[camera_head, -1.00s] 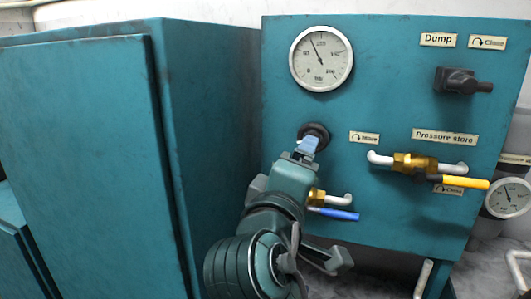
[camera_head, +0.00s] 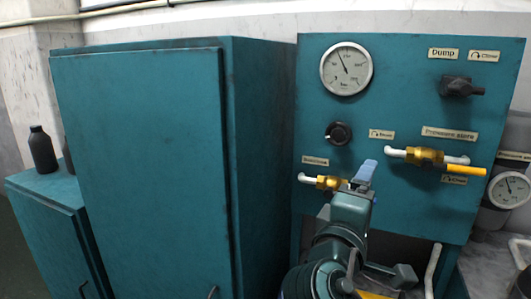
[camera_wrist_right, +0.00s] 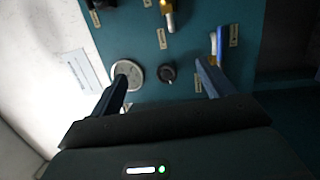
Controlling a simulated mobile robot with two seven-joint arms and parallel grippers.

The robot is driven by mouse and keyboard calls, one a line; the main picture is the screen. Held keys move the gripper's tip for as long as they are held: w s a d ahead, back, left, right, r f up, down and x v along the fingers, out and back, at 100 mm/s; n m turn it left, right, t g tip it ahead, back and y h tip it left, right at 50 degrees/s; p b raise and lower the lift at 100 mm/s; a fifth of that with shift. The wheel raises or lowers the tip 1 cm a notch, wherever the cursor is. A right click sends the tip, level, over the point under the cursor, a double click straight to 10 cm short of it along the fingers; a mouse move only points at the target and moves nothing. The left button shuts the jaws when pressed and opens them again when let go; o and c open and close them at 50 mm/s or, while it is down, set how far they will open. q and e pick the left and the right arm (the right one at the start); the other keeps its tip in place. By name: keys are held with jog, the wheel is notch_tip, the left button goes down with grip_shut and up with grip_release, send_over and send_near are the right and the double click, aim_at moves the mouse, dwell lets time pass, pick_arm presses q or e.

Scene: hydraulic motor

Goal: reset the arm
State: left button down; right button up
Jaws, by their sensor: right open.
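My right gripper (camera_head: 365,172) is in front of the teal control panel (camera_head: 390,110), below and to the right of the black knob (camera_head: 338,133). Its blue-grey fingertips stand clear of the knob, close to the lower brass valve (camera_head: 324,181), whose handle is hidden behind the arm. In the right wrist view the gripper (camera_wrist_right: 163,70) is open, its two fingers apart and nothing between them. The knob (camera_wrist_right: 168,73) shows beyond the fingers, next to the gauge (camera_wrist_right: 130,73). My left gripper is in neither view.
The panel carries a pressure gauge (camera_head: 346,69), a dump valve (camera_head: 462,87) and a yellow-handled valve (camera_head: 425,156). A tall teal cabinet (camera_head: 145,160) stands to the left. A dark bottle (camera_head: 42,150) sits on a low cabinet (camera_head: 45,190). Another gauge (camera_head: 508,190) is at right.

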jog(key=d+n+h, duration=0.1)
jog(key=d+h, duration=0.3)
jog(key=d, duration=0.7)
jog(key=s+a+f+n+g+y, duration=0.15)
jog(key=f+y, duration=0.45)
jog(key=f, duration=0.8)
jog(key=s+a+f+n+g+y, duration=0.15)
jog(key=f+y, duration=0.45)
jog(key=f, duration=0.8)
jog(key=s+a+f+m+g+y, duration=0.2)
jog(key=s+f+m+y, duration=0.15)
jog(key=s+f, duration=0.4)
jog(key=s+a+f+m+g+y, duration=0.25)
jog(key=s+f+m, duration=0.2)
jog(key=s, duration=0.55)
pick_arm(q)
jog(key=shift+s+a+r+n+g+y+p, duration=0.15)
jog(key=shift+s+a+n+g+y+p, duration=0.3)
jog(key=shift+p, duration=1.55)
pick_arm(e)
jog(key=w+a+r+m+t, duration=0.1)
jog(key=w+a+r+m, duration=0.1)
jog(key=a+m, duration=0.2)
jog(key=shift+a+t, duration=0.35)
jog(key=shift+a, duration=0.3)
